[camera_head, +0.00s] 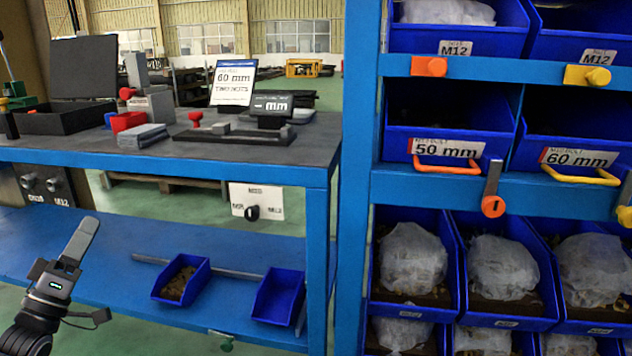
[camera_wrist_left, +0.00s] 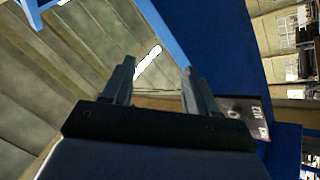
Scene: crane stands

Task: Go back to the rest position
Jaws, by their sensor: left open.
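My left gripper (camera_head: 84,232) is at the lower left of the head view, in front of the blue lower shelf of the workbench. Its fingers point up. In the left wrist view its two dark fingers (camera_wrist_left: 160,76) stand apart with nothing between them. It touches nothing that I can see. My right gripper is in neither view.
A blue rack (camera_head: 440,190) with labelled bins fills the right. A knob panel (camera_wrist_left: 240,110) is close to the left fingers in the wrist picture.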

